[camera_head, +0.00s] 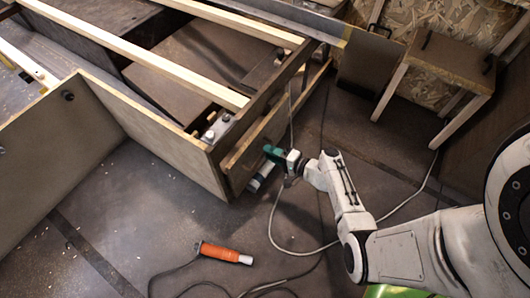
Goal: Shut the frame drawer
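The frame drawer (243,168) is low in the wooden frame at the centre, with a long wooden front running up to the right. A gap shows between this front and the frame beam behind it, so it appears partly out. My gripper (270,155), with a teal part at its end, is close to the outer side of the drawer front. I cannot tell whether it touches the front, and its fingers are too small to make out.
An orange-handled tool (222,252) with a cable lies on the floor. A grey cable (270,215) loops below my arm. A wooden stool (450,62) stands at the upper right. A wooden side panel (150,135) adjoins the drawer's left end. The floor at lower left is mostly clear.

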